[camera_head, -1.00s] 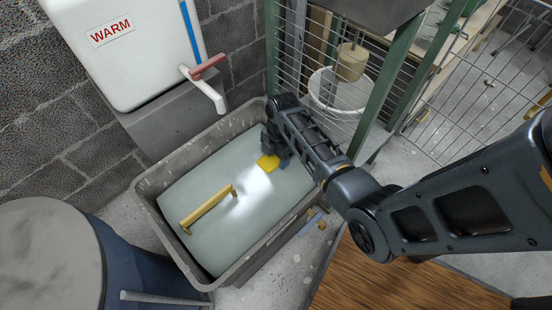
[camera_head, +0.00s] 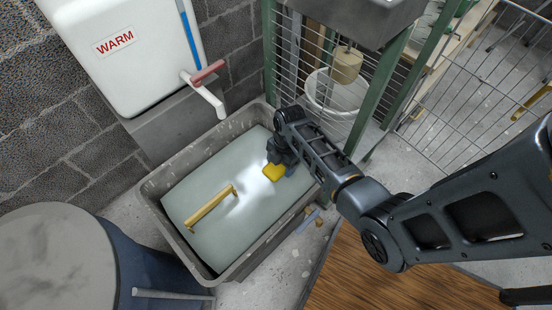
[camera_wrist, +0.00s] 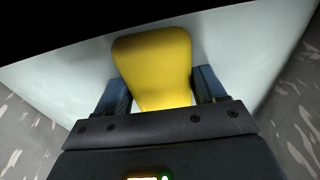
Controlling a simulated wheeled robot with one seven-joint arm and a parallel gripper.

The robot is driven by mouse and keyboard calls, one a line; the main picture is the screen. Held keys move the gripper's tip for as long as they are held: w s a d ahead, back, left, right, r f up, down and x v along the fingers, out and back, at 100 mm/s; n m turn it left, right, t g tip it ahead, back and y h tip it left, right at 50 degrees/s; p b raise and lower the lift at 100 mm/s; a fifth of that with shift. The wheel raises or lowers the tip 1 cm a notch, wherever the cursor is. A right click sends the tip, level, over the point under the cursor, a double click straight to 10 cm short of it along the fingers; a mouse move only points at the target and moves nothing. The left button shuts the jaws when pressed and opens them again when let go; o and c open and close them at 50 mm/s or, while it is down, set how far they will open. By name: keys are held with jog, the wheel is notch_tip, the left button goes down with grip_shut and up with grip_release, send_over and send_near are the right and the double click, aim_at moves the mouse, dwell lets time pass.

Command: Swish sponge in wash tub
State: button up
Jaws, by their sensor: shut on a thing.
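A yellow sponge (camera_head: 273,172) is at the water surface in the grey wash tub (camera_head: 157,205), toward the tub's far right part. My gripper (camera_head: 281,160) is shut on the sponge. In the wrist view the sponge (camera_wrist: 155,65) sits between the two blue fingers of my gripper (camera_wrist: 160,92), with pale water behind it. How deep the sponge dips in the water cannot be told. A yellow wooden handle-like piece (camera_head: 209,207) lies in the water to the left of the sponge.
A white tank marked WARM (camera_head: 120,65) with a red-handled spout (camera_head: 206,85) stands above the tub's back left. A blue drum (camera_head: 130,255) is at the front left. A wire mesh cage (camera_head: 310,60) is behind the tub.

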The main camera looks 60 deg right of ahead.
jog(key=shift+s+a+f, duration=0.65)
notch_tip(320, 180, up, 19)
jog(key=p, duration=1.7)
jog(key=shift+w+d+p, duration=0.2)
jog(key=shift+d+p, duration=0.1)
jog(key=shift+d, duration=0.1)
jog(key=shift+f, duration=0.1)
jog(key=shift+w, duration=0.1)
jog(key=w+a+r+m+t+h, duration=0.1)
jog(key=w+a+r+m, duration=1.2)
jog(key=a, duration=0.5)
notch_tip(320, 180, up, 3)
jog(key=shift+f+m, duration=0.2)
jog(key=shift+m, duration=0.7)
